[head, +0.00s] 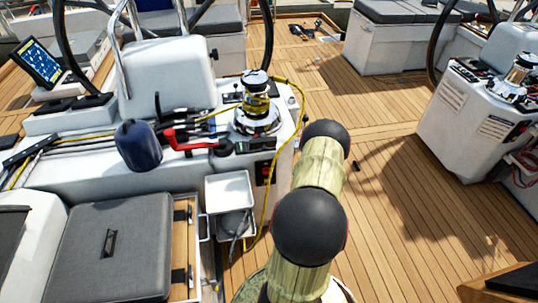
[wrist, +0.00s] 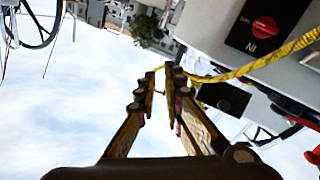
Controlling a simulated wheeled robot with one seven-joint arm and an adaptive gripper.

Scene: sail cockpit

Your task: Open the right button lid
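In the wrist view, my gripper (wrist: 160,78) points away with its two fingers a little apart and nothing between them that I can tell is held. In the head view the gripper is hidden behind my arm. The white winch console (head: 90,170) carries a small dark panel (head: 256,145) on its top near the right edge. A dark square part (wrist: 225,97) shows right of the fingers in the wrist view, apart from them. I cannot tell which part is the right button lid, or whether it is open or shut.
A chrome winch (head: 257,105) with yellow rope (head: 296,95) stands on the console. A red handle (head: 187,144) lies left of it. A black plate with a red knob (wrist: 264,27) shows close by in the wrist view.

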